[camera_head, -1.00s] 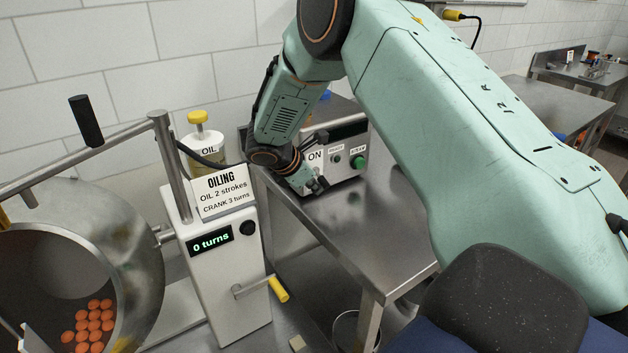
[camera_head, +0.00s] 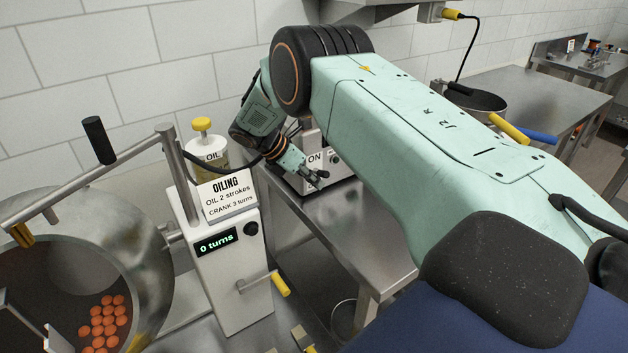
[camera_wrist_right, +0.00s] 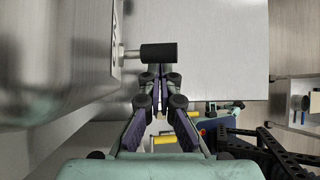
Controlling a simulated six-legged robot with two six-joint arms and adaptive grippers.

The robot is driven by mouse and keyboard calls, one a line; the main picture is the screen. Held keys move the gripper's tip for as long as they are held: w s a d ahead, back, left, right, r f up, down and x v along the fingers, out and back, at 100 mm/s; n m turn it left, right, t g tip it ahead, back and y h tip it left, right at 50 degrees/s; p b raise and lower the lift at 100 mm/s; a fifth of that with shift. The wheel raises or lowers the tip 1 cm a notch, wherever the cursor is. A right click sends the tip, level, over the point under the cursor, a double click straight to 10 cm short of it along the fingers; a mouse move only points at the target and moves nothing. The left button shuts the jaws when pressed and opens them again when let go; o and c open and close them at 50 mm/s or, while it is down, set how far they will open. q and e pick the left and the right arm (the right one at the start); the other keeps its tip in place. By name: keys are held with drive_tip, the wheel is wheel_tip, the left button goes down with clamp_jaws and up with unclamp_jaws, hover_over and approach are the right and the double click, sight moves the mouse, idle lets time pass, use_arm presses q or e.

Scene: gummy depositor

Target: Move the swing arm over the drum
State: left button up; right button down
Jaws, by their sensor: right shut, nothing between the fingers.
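The swing arm (camera_head: 90,182) is a metal tube with an upright black grip (camera_head: 98,140), running left from a post on the white oiling stand. A yellow nozzle-like end (camera_head: 22,236) shows in front of the drum's upper part; its exact depth is unclear. The metal drum (camera_head: 150,270) is at lower left, with orange pieces inside. My right gripper (camera_head: 318,180) is shut and empty in front of the "ON" box, away from the swing arm. In the right wrist view, its fingertips (camera_wrist_right: 160,72) are just below a black knob (camera_wrist_right: 158,53); contact is unclear. My left gripper is not in view.
The stand (camera_head: 232,290) reads "0 turns" and has a yellow-handled crank (camera_head: 281,285). An oil bottle (camera_head: 207,152) with a yellow top stands behind its sign. The control box (camera_head: 340,165) sits on a steel table (camera_head: 350,245) with clear space in front. A pot (camera_head: 475,100) is behind my right arm.

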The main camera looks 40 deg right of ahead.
drive_tip(key=shift+w+r+p, duration=0.1)
drive_tip(key=shift+r+p, duration=0.6)
drive_tip(key=shift+r, duration=0.1)
drive_tip(key=shift+r, duration=0.1)
drive_tip(key=v, duration=1.1)
drive_tip(key=shift+a, duration=0.3)
drive_tip(key=shift+r, duration=0.15)
